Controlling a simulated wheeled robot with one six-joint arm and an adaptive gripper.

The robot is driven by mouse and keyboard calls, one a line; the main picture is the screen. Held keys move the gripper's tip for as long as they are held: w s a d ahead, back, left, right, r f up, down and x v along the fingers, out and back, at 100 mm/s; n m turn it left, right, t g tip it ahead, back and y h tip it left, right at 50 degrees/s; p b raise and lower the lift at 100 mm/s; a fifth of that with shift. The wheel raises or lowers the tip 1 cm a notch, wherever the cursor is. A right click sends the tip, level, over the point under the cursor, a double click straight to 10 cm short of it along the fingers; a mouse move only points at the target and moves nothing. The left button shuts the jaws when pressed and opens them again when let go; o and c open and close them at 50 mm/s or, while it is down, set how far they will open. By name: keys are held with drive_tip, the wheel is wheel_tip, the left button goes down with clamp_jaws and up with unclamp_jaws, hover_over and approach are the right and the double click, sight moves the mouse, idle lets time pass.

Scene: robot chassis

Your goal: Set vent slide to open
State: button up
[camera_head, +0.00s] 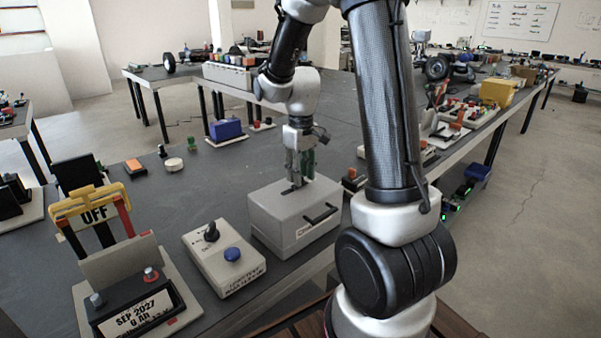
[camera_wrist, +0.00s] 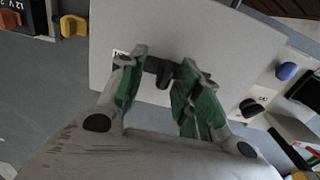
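A light grey box (camera_head: 270,218) with a black handle (camera_head: 320,214) on its front stands on the dark table. Its flat top (camera_wrist: 225,45) fills much of the wrist view. A small black slide with a raised tab (camera_wrist: 163,76) is on that top, and part of its dark slot shows in the head view (camera_head: 289,189). My gripper (camera_head: 299,178) points down just above the box top. Its green-padded fingers (camera_wrist: 162,68) are apart, with the black tab between them. I see a gap beside the tab; contact is unclear. Lettering beside the slide is too small to read.
A grey control box (camera_head: 212,270) with a black knob and blue button (camera_head: 232,254) stands left of the grey box.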

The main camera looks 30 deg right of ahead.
drive_tip(key=shift+r, duration=0.1)
wheel_tip(320, 180, up, 12)
idle(0.4)
idle(0.4)
drive_tip(key=s+a+r+m+t, duration=0.1)
drive_tip(key=s+t, duration=0.1)
drive_tip(key=s, duration=0.8)
drive_tip(key=s+a+r+m+t, duration=0.1)
drive_tip(key=s+a+r+t, duration=0.1)
drive_tip(key=s, duration=0.8)
drive_tip(key=shift+s+r, duration=0.25)
drive_tip(key=shift+s, duration=0.1)
idle(0.7)
